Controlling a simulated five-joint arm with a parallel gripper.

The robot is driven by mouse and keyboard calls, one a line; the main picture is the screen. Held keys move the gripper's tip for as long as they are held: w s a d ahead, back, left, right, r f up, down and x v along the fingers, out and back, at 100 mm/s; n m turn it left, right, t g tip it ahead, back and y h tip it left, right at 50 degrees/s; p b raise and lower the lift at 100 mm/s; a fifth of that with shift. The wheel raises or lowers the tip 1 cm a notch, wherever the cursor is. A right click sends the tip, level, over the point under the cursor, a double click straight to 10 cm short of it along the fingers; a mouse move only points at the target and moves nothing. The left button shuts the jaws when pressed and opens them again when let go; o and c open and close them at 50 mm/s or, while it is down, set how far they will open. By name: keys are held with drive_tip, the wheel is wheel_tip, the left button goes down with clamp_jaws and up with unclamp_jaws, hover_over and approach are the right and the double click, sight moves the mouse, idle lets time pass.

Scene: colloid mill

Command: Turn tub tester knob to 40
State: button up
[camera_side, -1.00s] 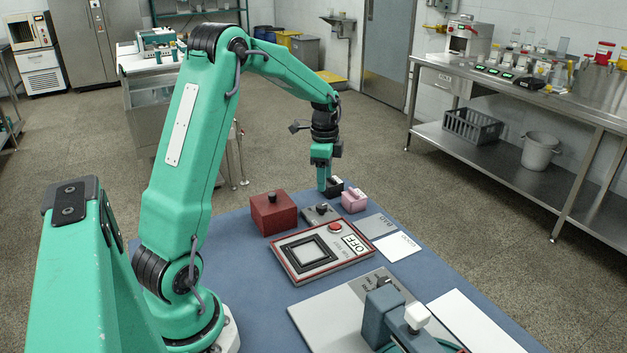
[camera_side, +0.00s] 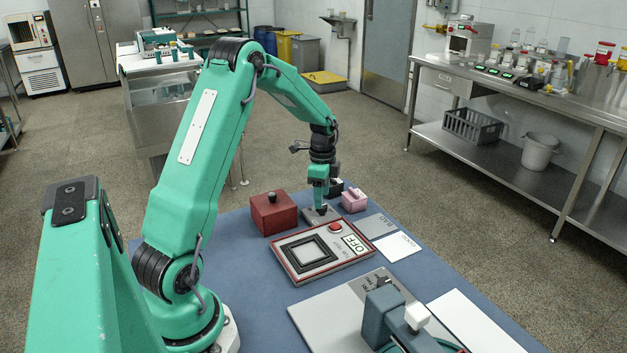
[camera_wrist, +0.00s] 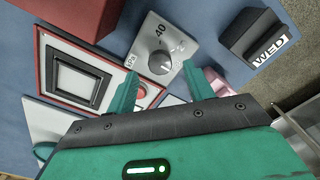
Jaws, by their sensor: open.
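The grey knob (camera_wrist: 160,59) sits on a light grey plate (camera_wrist: 183,37) marked "40" and, at one corner, small lettering I cannot read surely. Its pointer setting is too small to tell. In the side view the plate (camera_side: 309,218) lies behind the tub tester (camera_side: 284,256), a red-edged panel with a black square frame, red button and a display reading "OFF". My gripper (camera_side: 321,206) is low over the plate and hides most of the knob. In the wrist view my gripper (camera_wrist: 162,70) is open, fingers apart on either side of the knob; contact cannot be told.
A dark red box (camera_side: 272,213) stands close left of the knob plate. A pink box (camera_side: 354,200) and a black box marked "WED" (camera_wrist: 257,37) stand to the right. A grey-blue device (camera_side: 382,308) stands in front.

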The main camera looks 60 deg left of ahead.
drive_tip(key=shift+f, duration=1.5)
drive_tip(key=c, duration=1)
drive_tip(key=shift+o, duration=0.2)
